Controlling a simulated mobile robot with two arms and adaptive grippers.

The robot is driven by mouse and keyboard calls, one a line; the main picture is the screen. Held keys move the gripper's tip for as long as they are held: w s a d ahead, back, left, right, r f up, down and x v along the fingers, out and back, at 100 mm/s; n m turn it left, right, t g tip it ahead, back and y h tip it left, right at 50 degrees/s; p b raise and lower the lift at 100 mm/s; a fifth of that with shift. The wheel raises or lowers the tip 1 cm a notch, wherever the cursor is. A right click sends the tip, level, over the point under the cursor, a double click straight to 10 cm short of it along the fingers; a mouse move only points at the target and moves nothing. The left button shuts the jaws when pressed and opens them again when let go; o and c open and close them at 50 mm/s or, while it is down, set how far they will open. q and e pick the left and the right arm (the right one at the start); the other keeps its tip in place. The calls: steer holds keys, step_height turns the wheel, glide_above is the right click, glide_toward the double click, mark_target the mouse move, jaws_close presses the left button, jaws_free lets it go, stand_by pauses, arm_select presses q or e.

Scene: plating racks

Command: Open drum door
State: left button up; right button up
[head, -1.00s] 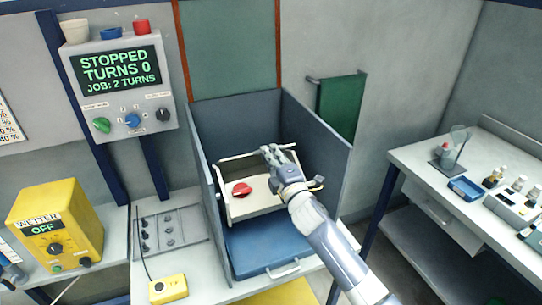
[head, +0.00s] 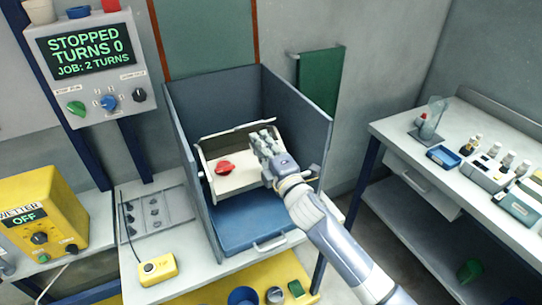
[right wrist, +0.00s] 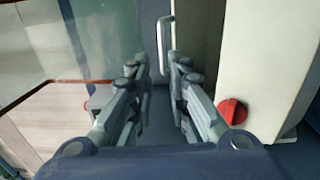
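The drum (head: 235,178) is a pale box-shaped body with a red knob (head: 225,168) on its front, inside a blue-grey open-fronted housing (head: 312,125). I cannot tell its door apart from the rest of the body. My right gripper (head: 262,142) is over the drum's right part, right of the knob. In the right wrist view the fingers (right wrist: 162,85) are apart with nothing between them. There the knob (right wrist: 232,111) shows right of the fingers, on a pale panel. Whether a finger touches the drum is unclear. My left gripper is out of view.
A blue tray (head: 245,218) with a front handle lies below the drum. The housing's side walls stand close on both sides. A control panel (head: 92,60) reads STOPPED, TURNS 0. A yellow pendant (head: 157,269) lies at front left; a bench (head: 395,140) with bottles is at right.

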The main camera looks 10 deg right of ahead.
steer(key=v, duration=0.5)
steer(key=shift+s+d, duration=0.15)
steer(key=shift+s, duration=0.25)
